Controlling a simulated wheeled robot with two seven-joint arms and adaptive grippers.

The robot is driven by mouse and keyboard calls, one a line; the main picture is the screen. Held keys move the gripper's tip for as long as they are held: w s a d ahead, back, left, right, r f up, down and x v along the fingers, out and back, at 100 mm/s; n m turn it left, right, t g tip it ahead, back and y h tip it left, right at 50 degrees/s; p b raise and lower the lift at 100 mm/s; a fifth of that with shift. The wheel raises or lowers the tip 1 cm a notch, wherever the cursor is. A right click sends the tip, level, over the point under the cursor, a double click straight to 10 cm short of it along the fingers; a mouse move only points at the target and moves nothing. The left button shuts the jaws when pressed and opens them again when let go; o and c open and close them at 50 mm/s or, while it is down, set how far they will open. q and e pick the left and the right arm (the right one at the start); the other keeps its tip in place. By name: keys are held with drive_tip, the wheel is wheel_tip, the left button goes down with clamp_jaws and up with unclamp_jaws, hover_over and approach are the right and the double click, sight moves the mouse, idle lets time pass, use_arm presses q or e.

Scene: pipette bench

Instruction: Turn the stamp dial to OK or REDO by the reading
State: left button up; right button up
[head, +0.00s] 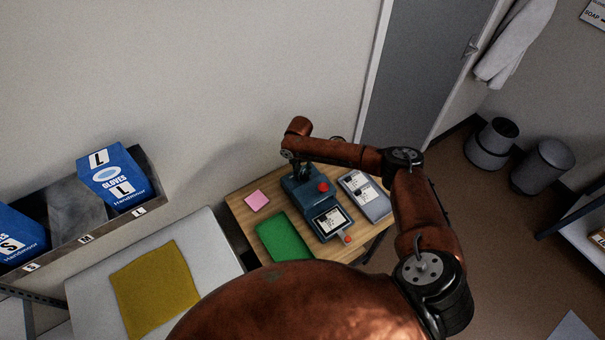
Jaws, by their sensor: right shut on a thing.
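A blue stamp device (313,203) stands on a small wooden table, with a red button (323,187) on top. A screen (331,220) with dark marks on white faces up at its front; its reading is too small to make out. A small orange-red knob (347,239) is at the front edge. My right gripper (301,176) points down at the back left of the device and is shut on a part there, apparently the stamp dial, which the fingers hide. My left gripper is out of view.
The wooden table (238,209) also bears a pink note (257,201), a green mat (283,238) and a grey device or board (365,195). A bench with a yellow cloth (156,288) and glove boxes (116,178) are at the left. Bins (541,167) stand at the right.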

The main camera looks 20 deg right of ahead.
clamp_jaws()
drive_tip(key=n+p, duration=0.2)
drive_tip(key=shift+r+n, duration=0.15)
drive_tip(key=shift+n, duration=0.15)
drive_tip(key=n+p, duration=0.3)
drive_tip(key=n, duration=0.1)
drive_tip(key=n+p, duration=0.1)
drive_tip(key=n, duration=0.3)
drive_tip(key=shift+n, duration=0.4)
drive_tip(key=n+p, duration=0.1)
drive_tip(key=n, duration=0.3)
drive_tip(key=shift+t, duration=0.3)
drive_tip(key=shift+n, duration=0.4)
